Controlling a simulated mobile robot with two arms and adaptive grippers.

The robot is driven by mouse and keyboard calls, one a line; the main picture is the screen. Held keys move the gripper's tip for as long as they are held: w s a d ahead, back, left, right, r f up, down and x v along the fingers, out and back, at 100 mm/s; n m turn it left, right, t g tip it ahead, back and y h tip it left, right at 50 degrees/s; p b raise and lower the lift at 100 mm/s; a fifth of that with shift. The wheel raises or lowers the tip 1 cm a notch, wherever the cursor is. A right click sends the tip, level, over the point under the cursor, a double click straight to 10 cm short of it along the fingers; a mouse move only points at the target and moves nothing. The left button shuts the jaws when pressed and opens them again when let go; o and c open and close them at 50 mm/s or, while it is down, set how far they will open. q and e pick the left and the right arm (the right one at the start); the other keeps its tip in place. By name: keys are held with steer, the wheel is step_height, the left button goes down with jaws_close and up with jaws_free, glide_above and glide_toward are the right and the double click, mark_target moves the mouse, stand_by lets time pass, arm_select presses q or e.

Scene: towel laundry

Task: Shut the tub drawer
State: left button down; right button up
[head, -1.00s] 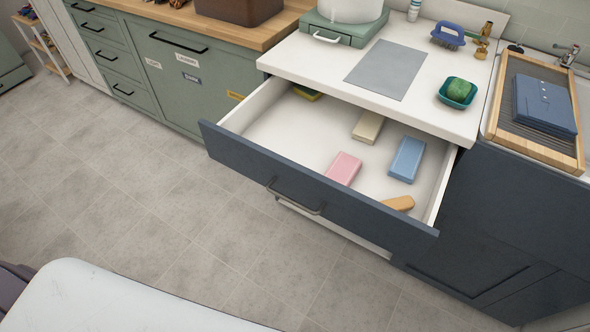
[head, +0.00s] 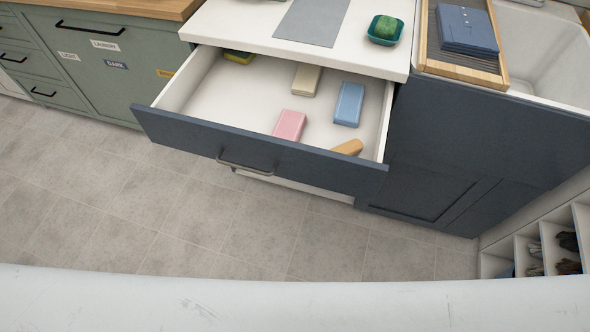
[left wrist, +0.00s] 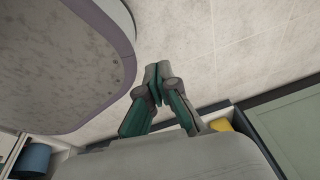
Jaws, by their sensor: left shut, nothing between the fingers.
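The tub drawer (head: 262,155) is pulled out from under the white counter (head: 262,34). Its dark blue front has a dark bar handle (head: 245,166). Inside lie a pink block (head: 290,125), a blue block (head: 349,104), a cream block (head: 305,79), a tan item (head: 347,147) and a yellow-green item (head: 238,57) at the back left. My left gripper (left wrist: 157,70) shows in the left wrist view, shut and empty, above pale floor tiles and apart from the drawer. My right gripper is not in view.
Green cabinets (head: 90,60) stand left of the drawer. A dark blue sink cabinet (head: 440,150) stands to the right, with a wooden tray (head: 498,72) on top. Open white shelves (head: 500,265) are at the far right. The tiled floor (head: 200,215) before the drawer is clear.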

arm_select(q)
steer(key=w+d+r+m+t+h+p, duration=0.15)
steer(key=w+r+m+t, duration=0.3)
steer(key=w+r, duration=0.55)
steer(key=w+d+r+m+t+h, duration=0.25)
steer(key=w+r+m, duration=0.45)
steer(key=w, duration=0.5)
steer(key=w+d+r+m+t+h, duration=0.2)
steer(key=w+d+r+m+h, duration=0.1)
steer(key=r, duration=0.5)
steer(key=m+g+h, duration=0.3)
steer(key=m+h, duration=0.6)
steer(key=m, duration=0.3)
glide_toward(323, 174)
steer(key=s+a, duration=0.4)
steer(key=s, duration=0.2)
steer(key=shift+n, duration=0.35)
steer(key=p+x, duration=0.1)
steer(key=x, duration=0.3)
steer(key=w+p+x, duration=0.1)
steer(key=x, duration=0.3)
steer(key=w+a+p+x, duration=0.1)
steer(key=x, duration=0.3)
steer(key=shift+w+a+r+p, duration=0.1)
steer(key=shift+p, duration=0.2)
steer(key=shift+w, duration=0.45)
